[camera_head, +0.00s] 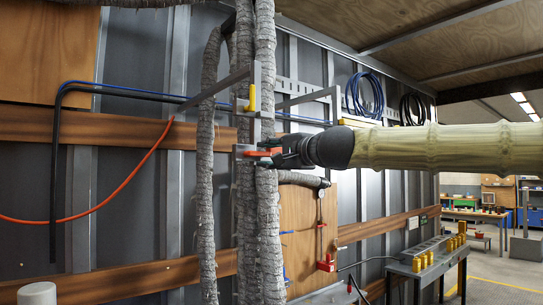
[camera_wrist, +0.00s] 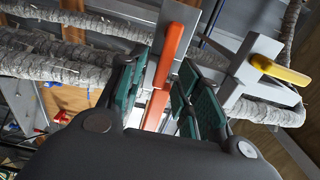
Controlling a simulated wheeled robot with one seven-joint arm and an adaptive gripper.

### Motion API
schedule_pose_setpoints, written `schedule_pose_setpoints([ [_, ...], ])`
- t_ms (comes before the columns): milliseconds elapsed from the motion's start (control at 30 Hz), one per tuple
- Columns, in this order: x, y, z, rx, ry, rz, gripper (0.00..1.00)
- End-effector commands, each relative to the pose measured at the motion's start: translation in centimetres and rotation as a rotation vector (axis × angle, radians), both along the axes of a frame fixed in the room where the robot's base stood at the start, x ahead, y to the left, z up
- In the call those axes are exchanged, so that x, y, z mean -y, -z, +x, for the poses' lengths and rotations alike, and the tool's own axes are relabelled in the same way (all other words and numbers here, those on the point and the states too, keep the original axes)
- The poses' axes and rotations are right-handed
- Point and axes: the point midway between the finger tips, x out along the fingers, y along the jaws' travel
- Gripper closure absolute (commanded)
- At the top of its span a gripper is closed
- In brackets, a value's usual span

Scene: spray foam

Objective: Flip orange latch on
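The orange latch (camera_head: 262,153) is a lever on a grey metal bracket beside the rough grey hoses. In the wrist view the orange latch (camera_wrist: 172,54) runs lengthwise between the green-padded fingers of my gripper (camera_wrist: 160,78). The fingers look apart, one on each side of the latch, with a gap showing on the left side. The right pads are close to the latch; I cannot tell whether they touch. In the head view my gripper (camera_head: 284,151) reaches in from the right at the latch's height, and its dark fingers partly cover the latch.
A yellow latch (camera_head: 252,98) sits above on the same metal frame; it also shows in the wrist view (camera_wrist: 279,70). Thick grey hoses (camera_head: 267,215) hang close by. A bench (camera_head: 428,262) with yellow pieces stands lower right.

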Motion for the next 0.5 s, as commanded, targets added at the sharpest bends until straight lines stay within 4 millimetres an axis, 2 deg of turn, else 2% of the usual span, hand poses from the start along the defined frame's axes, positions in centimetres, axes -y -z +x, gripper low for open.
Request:
schedule_pose_setpoints([
  [167,0.6,-0.2,-0.9,0.002,0.000,0.000,0.66],
  [500,3.7,-0.1,-4.9,0.001,0.000,0.001,0.66],
])
